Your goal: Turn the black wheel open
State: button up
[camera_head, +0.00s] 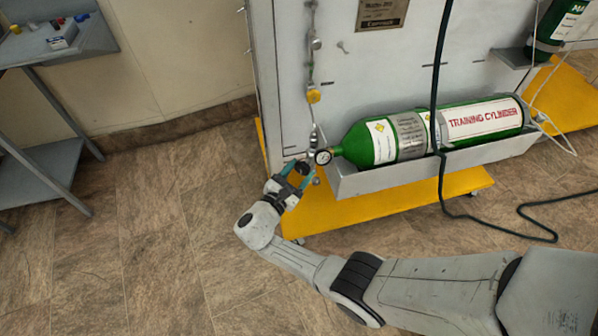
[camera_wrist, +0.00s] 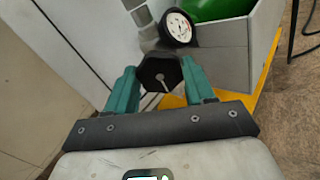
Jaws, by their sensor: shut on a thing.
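The black wheel (camera_wrist: 160,74) sits between the two teal fingers of my gripper (camera_wrist: 160,82) in the wrist view. The fingers are shut on its sides. A pale mark shows on the wheel's face. In the head view my gripper (camera_head: 296,175) is at the valve, left of the green training cylinder (camera_head: 370,146), and the wheel is mostly hidden by the fingers. A round white gauge (camera_wrist: 178,27) stands just above and right of the wheel, and it also shows in the head view (camera_head: 323,157). Its reading is too small to tell.
The cylinder lies in a grey trough (camera_head: 400,176) on the panel, above a yellow base (camera_head: 390,203). A dark hose (camera_head: 440,90) hangs in front of the cylinder and runs along the floor. A grey table (camera_head: 85,45) stands at the far left. The floor between is clear.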

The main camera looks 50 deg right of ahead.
jog(key=o, duration=1)
jog(key=shift+o, duration=0.2)
jog(key=s+a, duration=0.1)
jog(key=a, duration=0.9)
jog(key=shift+s+a, duration=0.25)
jog(key=shift+a, duration=0.1)
